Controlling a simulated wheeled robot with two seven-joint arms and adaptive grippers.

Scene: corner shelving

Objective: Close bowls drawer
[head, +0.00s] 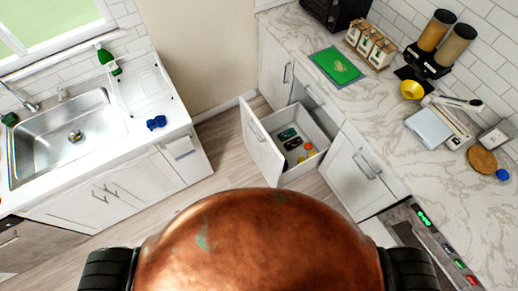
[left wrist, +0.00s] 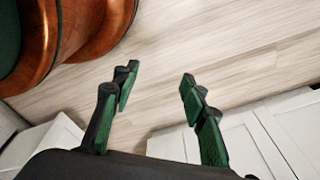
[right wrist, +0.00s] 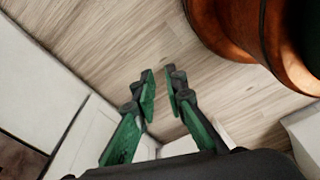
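An open drawer (head: 318,125) stands pulled out below the right counter in the head view. Its white front panel (head: 262,143) faces left and has a metal handle (head: 256,129). Several small items (head: 298,148), dark, orange and yellow, lie inside it. Whether any are bowls is too small to tell. My left gripper (left wrist: 160,82) is open and empty above the floor in the left wrist view. My right gripper (right wrist: 160,82) is partly open and empty in the right wrist view. Neither gripper shows in the head view, and neither touches the drawer.
The marbled counter (head: 392,135) runs along the right, bearing dispensers, a green board (head: 336,67) and a yellow bowl (head: 411,89). A sink (head: 68,135) stands in the left counter. White cabinets (head: 357,176) flank the drawer. The wooden floor (head: 222,160) between is clear.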

